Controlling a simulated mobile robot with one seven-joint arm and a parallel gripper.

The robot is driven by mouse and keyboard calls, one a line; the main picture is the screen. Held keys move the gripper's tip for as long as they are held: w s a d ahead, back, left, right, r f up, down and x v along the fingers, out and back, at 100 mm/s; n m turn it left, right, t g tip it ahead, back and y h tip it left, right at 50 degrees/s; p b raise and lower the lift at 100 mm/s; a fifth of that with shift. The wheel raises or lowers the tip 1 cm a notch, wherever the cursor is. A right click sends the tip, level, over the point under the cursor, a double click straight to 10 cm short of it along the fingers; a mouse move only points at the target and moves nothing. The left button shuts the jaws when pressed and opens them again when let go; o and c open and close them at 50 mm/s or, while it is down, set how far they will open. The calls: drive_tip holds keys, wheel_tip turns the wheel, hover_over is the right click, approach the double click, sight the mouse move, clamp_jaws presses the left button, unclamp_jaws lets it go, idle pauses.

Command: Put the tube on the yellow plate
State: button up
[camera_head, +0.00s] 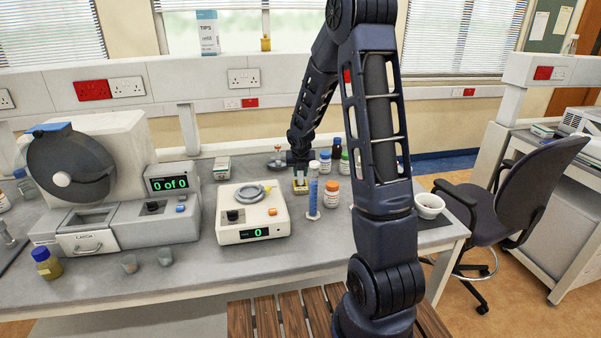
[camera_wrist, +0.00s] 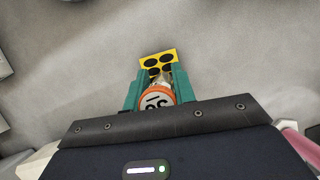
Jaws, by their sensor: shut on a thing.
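The tube (camera_wrist: 155,101) shows in the wrist view as a round orange cap with a white marked top, its body foreshortened beneath. My gripper (camera_wrist: 157,88) is shut on it, with a teal finger on each side. The yellow plate (camera_wrist: 158,56), with several round dark spots, lies just beyond the fingertips, partly covered by the tube and fingers. I cannot tell whether the tube touches it. In the head view the yellow plate (camera_head: 300,188) is on the bench under my gripper (camera_head: 299,174); the tube is too small to make out there.
A blue measuring cylinder (camera_head: 313,197) and an orange-capped bottle (camera_head: 331,194) stand close on the right of the plate. A white instrument (camera_head: 252,225) stands to its left. Other capped bottles (camera_head: 325,163) stand behind. A white bowl (camera_head: 429,205) is at the right end.

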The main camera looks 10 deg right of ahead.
drive_tip(key=shift+f, duration=0.1)
drive_tip(key=o, duration=1)
